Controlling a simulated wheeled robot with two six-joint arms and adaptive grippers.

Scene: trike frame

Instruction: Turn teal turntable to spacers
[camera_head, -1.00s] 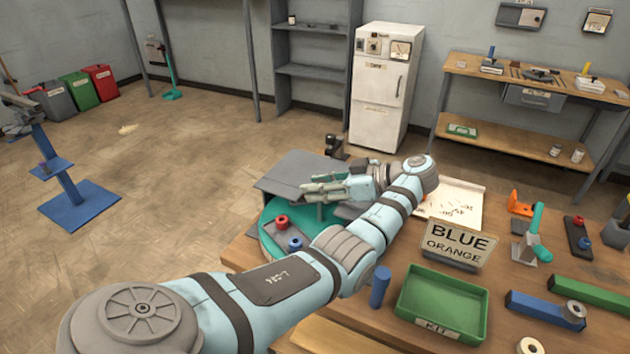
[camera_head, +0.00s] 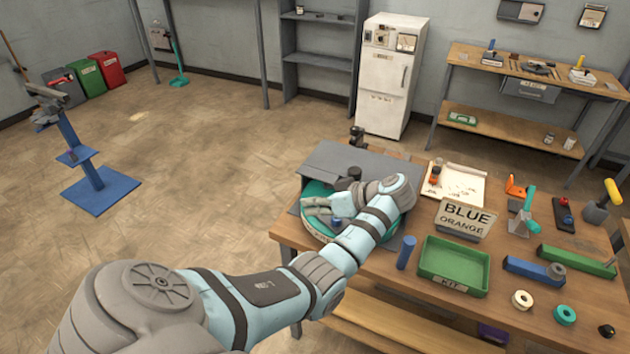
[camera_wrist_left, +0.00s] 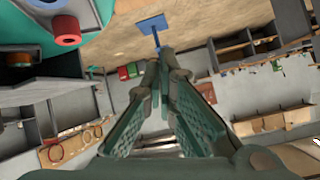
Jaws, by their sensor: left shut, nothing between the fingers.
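The teal turntable (camera_head: 318,233) stands at the left end of the workbench, with a grey hood or divider (camera_head: 330,158) over it. My left gripper (camera_head: 309,204) is shut and empty over its near left part; I cannot tell whether it touches. My gripper and arm hide much of the turntable. A blue part (camera_head: 336,222) shows on it beside my gripper, and a dark cylinder (camera_head: 354,173) stands behind my wrist. In the left wrist view the shut fingers (camera_wrist_left: 162,68) have a red ring (camera_wrist_left: 66,30) on the teal turntable (camera_wrist_left: 110,10) to their upper left. My right gripper is out of view.
A blue stand (camera_head: 95,190) is on the floor at left. The floor between is clear.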

